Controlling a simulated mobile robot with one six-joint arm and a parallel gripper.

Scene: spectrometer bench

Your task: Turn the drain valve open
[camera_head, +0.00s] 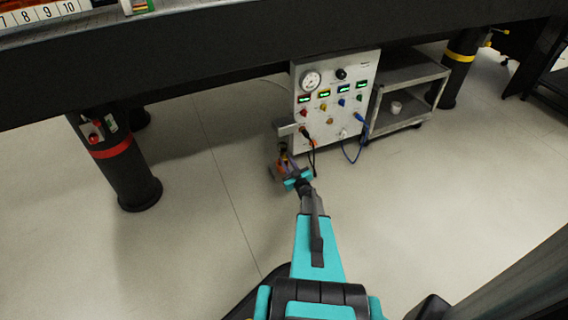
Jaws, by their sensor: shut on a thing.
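A white panel (312,130) stands on the floor under the bench, with a gauge, green displays and coloured knobs. A small grey block (288,129) sticks out at its lower left. My gripper (283,152) is just below this block, at the panel's lower left corner, at the end of my teal arm. It is shut on a small dark part that I take for the drain valve (282,146). The part is tiny and mostly hidden by the jaws, so its handle angle cannot be told.
Blue and black cables (352,152) hang from the panel's lower right, near my arm. A grey cart (412,76) with a white cup (395,107) stands to the right. A bench leg with a red band (115,150) is at left. The floor between is clear.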

